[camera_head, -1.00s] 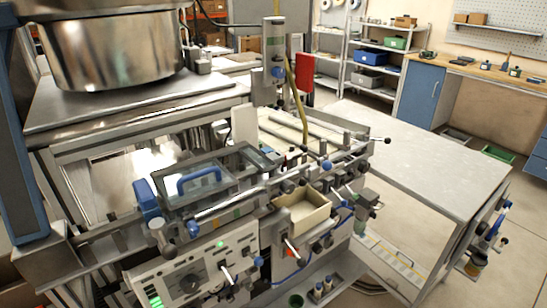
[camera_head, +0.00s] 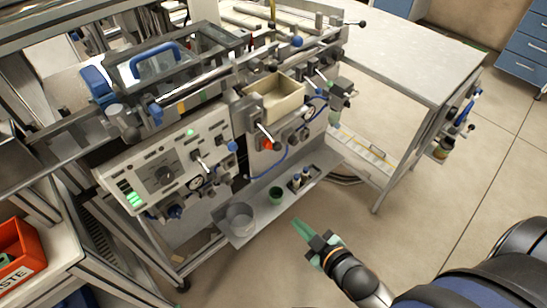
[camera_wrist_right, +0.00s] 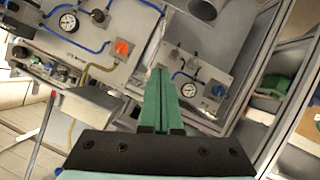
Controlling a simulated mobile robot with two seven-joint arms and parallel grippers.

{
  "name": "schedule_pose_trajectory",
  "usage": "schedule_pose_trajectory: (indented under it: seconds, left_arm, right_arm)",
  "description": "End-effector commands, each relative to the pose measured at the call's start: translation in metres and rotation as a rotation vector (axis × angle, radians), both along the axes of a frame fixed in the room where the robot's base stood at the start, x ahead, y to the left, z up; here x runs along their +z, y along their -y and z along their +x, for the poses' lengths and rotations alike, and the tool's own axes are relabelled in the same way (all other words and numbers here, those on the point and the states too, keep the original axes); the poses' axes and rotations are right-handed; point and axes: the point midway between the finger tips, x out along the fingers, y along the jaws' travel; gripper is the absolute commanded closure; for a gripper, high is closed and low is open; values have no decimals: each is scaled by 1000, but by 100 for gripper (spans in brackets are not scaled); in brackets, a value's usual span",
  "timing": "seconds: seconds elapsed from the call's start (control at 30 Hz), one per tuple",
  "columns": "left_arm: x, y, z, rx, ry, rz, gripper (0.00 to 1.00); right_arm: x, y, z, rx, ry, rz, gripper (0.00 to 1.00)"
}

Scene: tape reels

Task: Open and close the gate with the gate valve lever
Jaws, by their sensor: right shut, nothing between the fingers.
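The machine's front carries several small levers. One lever with a dark ball end (camera_head: 270,137) sits above an orange-red knob (camera_head: 267,145), below the cream tray. Another lever (camera_head: 201,160) is on the sloping control panel. I cannot tell which one is the gate valve lever, and the gate is not clearly recognisable. My right gripper (camera_head: 301,229) has green fingers, shut and empty, in front of and below the machine, apart from the levers. My left gripper is not in view.
A cream tray (camera_head: 272,101) and a control panel (camera_head: 165,170) are on the machine. A low shelf (camera_head: 250,225) holds a clear beaker (camera_head: 240,219), a green cup (camera_head: 275,196) and small bottles. A grey table (camera_head: 420,60) stands at right. Open floor lies around my right gripper.

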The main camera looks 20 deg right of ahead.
Motion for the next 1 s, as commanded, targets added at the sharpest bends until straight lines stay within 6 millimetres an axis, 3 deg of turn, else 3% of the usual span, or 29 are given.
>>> schedule_pose_trajectory:
  seconds: [0.03,0.23,0.4,0.6,0.8,1.0]
  left_arm:
    - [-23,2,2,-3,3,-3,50]
    - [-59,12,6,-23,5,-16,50]
    - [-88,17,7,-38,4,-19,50]
    - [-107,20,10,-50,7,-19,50]
    - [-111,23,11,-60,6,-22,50]
    - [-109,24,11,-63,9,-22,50]
  right_arm:
    - [-4,8,16,43,114,-112,100]
    - [40,23,51,188,551,-610,100]
    - [71,18,55,262,893,-1046,100]
    - [88,4,43,291,1182,-1431,100]
    - [93,-4,34,294,1306,-1599,100]
    - [96,-5,33,294,1319,-1614,100]
